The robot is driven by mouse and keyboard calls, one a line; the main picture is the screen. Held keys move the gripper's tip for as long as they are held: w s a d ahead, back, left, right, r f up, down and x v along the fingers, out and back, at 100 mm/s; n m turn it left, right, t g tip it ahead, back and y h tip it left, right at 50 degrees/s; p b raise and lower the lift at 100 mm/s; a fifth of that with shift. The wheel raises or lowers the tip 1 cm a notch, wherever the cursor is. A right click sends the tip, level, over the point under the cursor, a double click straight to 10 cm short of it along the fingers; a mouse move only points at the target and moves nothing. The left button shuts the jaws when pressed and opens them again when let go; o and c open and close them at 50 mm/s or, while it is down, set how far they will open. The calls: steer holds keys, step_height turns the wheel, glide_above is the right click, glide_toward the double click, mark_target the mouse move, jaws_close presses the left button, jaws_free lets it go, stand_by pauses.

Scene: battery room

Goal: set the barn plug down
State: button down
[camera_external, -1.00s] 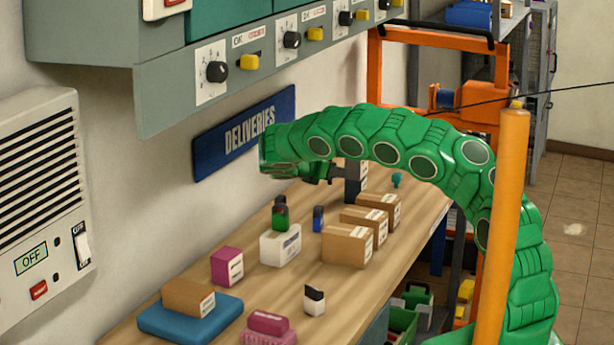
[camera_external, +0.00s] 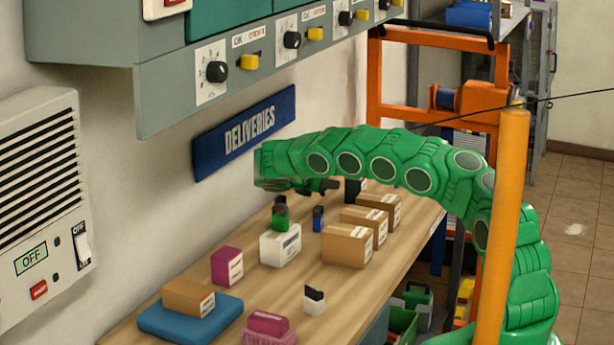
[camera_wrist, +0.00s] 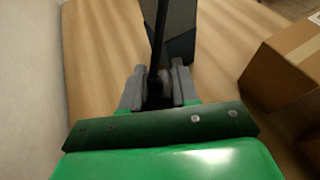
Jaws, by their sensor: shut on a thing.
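My gripper (camera_wrist: 158,88) is shut on a dark grey and black thing, which I take for the barn plug (camera_wrist: 181,38). In the wrist view, its thin black part rises from between the grey fingers, with a wider dark block beyond, over the wooden table. In the outside view my gripper (camera_external: 330,186) is low over the far part of the table, and the dark plug (camera_external: 352,190) shows just right of it, upright. The arm hides its top. I cannot tell whether its underside touches the table.
The wooden table (camera_external: 290,296) holds several cardboard boxes (camera_external: 347,246) just right of the plug. A white block with a green and black piece (camera_external: 280,248) and a small blue piece (camera_external: 318,218) stand nearer. The wall with the DELIVERIES sign (camera_external: 244,134) is close on the left.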

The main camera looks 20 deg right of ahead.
mark_target(327, 209)
steer(key=shift+f, duration=1.45)
steer(key=shift+f, duration=0.7)
steer(key=c, duration=0.8)
jaws_free()
steer(key=shift+s+f, duration=0.1)
steer(key=shift+c, duration=0.2)
steer(key=shift+r, duration=0.35)
steer(key=v, duration=0.8)
steer(key=r+v, duration=0.1)
steer(key=v, duration=0.3)
